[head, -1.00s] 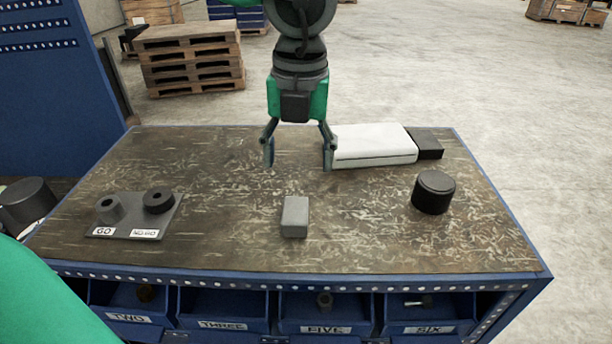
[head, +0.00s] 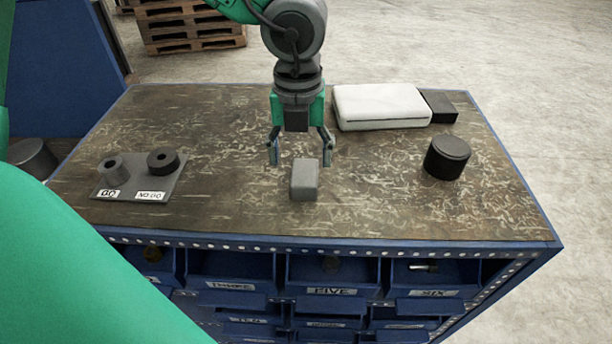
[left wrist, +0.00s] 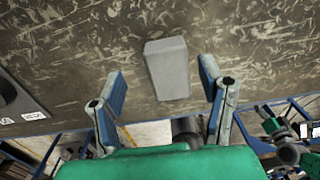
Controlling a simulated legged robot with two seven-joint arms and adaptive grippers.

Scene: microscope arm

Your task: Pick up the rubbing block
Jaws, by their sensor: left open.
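The rubbing block (head: 304,180) is a small grey block lying on the worn brown bench top near its middle. My left gripper (head: 301,152) is open and empty, pointing down just behind the block in the head view, with a finger to either side of it. In the left wrist view the block (left wrist: 168,69) lies ahead of and between the two spread fingers of my left gripper (left wrist: 161,92). The fingers do not appear to touch it. My right gripper does not show in the head view.
A plate with GO and NO GO gauges (head: 140,178) lies at the left of the bench. A white block-like item (head: 380,106) and a black box (head: 439,107) lie at the back right. A black cylinder (head: 446,157) stands at the right. Labelled blue bins (head: 232,268) sit below the front edge.

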